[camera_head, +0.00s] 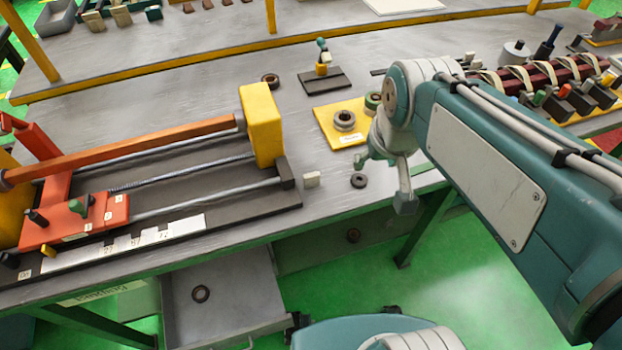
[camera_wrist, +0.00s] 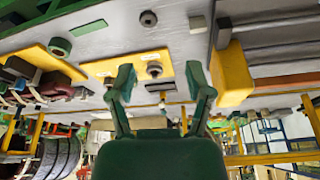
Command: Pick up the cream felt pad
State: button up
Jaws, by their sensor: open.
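The cream felt pad (camera_head: 312,179) is a small pale block lying flat on the grey bench, just right of the winding machine's dark end block. In the wrist view, the pad (camera_wrist: 197,24) shows near the top edge, beyond my fingertips and right of a dark ring. My gripper (camera_head: 383,181) is open, to the right of the pad and apart from it, above the bench's front edge. In the wrist view, the two green fingers of my gripper (camera_wrist: 160,78) are spread with nothing between them.
A dark ring (camera_head: 358,181) lies between the pad and my gripper. A yellow plate (camera_head: 327,124) with a grey ring (camera_head: 344,120) lies behind. The machine's yellow block (camera_head: 262,125) stands left of the pad. An open drawer (camera_head: 240,297) juts out below the bench.

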jog(key=w+a+f+n+g, duration=0.1)
jog(key=w+a+f+g, duration=0.1)
jog(key=w+a+f, duration=0.45)
jog(key=n+g, duration=0.1)
jog(key=g, duration=0.1)
send_over(311, 174)
jog(key=f, duration=0.4)
jog(key=shift+s+a+f, duration=0.1)
jog(key=shift+s, duration=0.1)
notch_tip(311, 174, down, 5)
jog(key=shift+r, duration=0.15)
jog(key=shift+w+f, duration=0.15)
jog(key=shift+f, duration=2.85)
jog(key=c, duration=0.5)
jog(key=shift+o, duration=0.2)
